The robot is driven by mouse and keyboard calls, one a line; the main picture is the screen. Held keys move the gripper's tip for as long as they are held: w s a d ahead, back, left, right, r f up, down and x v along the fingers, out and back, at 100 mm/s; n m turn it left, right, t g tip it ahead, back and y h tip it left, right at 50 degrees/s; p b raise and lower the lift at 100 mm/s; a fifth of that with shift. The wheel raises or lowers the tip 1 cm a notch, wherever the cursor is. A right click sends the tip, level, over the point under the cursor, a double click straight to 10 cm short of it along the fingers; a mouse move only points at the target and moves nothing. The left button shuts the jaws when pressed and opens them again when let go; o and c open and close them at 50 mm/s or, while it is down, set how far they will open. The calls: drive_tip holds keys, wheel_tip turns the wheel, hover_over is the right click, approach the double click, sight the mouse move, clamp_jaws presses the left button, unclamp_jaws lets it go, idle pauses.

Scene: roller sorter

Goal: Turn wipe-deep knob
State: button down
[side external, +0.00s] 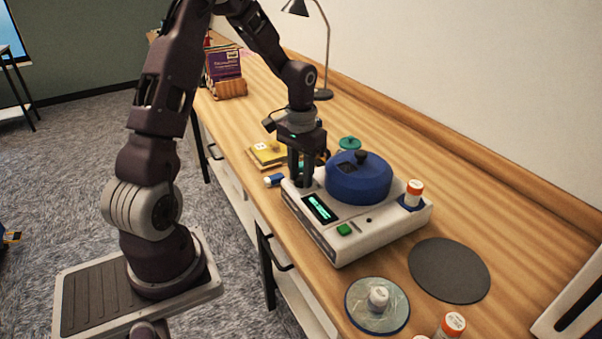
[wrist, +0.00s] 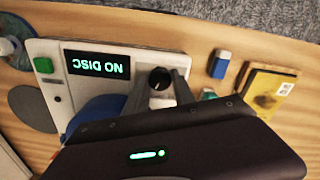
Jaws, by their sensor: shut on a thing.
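The white machine (side external: 375,235) stands on the wooden bench with a blue round lid (side external: 358,185) on top. My gripper (side external: 303,183) points down at the machine's far left corner. In the wrist view my gripper (wrist: 161,86) is shut on a small round black knob (wrist: 159,77) on the white panel. The fingers hide the knob in the side view. Any label or mark on the knob cannot be read. The display (wrist: 96,64) beside it reads "NO DISC", upside down in the wrist view. A green button (side external: 344,229) is at the front of the panel.
A blue-and-white block (side external: 274,180) and a yellow box (side external: 268,154) lie beyond the machine. An orange-capped bottle (side external: 413,193) stands at its right end. A lamp (side external: 325,60) stands behind.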

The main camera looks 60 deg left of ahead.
sight(301, 178)
drive_tip(key=shift+m, duration=1.9)
drive_tip(key=c, duration=1.1)
unclamp_jaws()
drive_tip(key=shift+o, duration=0.2)
wheel_tip(301, 178, up, 7)
drive_tip(key=shift+r, duration=0.1)
